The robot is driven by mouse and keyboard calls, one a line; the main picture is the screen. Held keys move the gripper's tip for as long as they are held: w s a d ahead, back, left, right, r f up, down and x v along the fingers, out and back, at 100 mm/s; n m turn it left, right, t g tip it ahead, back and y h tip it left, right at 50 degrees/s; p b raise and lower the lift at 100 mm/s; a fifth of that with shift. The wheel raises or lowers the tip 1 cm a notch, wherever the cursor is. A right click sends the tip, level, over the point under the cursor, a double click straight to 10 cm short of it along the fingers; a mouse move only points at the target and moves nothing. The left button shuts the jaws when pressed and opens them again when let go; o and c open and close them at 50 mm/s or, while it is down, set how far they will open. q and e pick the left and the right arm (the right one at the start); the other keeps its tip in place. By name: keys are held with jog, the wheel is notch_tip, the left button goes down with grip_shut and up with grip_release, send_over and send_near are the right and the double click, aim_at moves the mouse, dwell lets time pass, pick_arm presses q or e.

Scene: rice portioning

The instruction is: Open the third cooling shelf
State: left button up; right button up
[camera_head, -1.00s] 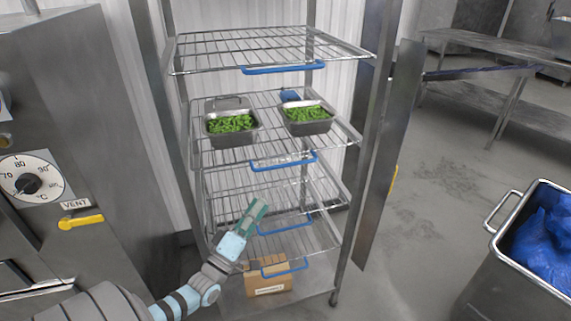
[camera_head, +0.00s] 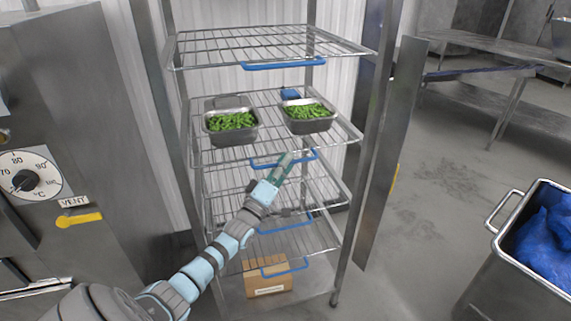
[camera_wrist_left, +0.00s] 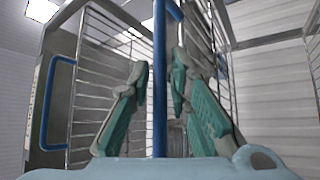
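The rack holds wire cooling shelves, each with a blue front handle. From the top, the handles are the first (camera_head: 284,66), the second (camera_head: 265,165), the third (camera_head: 285,227) and the lowest (camera_head: 285,269). My left gripper (camera_head: 287,160) overlaps the second handle in the head view. In the left wrist view the gripper (camera_wrist_left: 160,85) has its fingers apart, with a blue handle bar (camera_wrist_left: 160,60) running between them. I cannot tell whether they touch it. Another blue handle (camera_wrist_left: 58,105) is at the left there. My right gripper is out of view.
Two metal trays of green food, a left one (camera_head: 233,138) and a right one (camera_head: 309,124), stand on the second shelf. A cardboard box (camera_head: 267,281) sits at the bottom. A metal panel (camera_head: 394,150) stands to the right. A bin with blue contents (camera_head: 535,225) is front right.

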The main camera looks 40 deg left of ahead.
pick_arm(q)
grip_shut()
jog(key=shift+d, duration=0.1)
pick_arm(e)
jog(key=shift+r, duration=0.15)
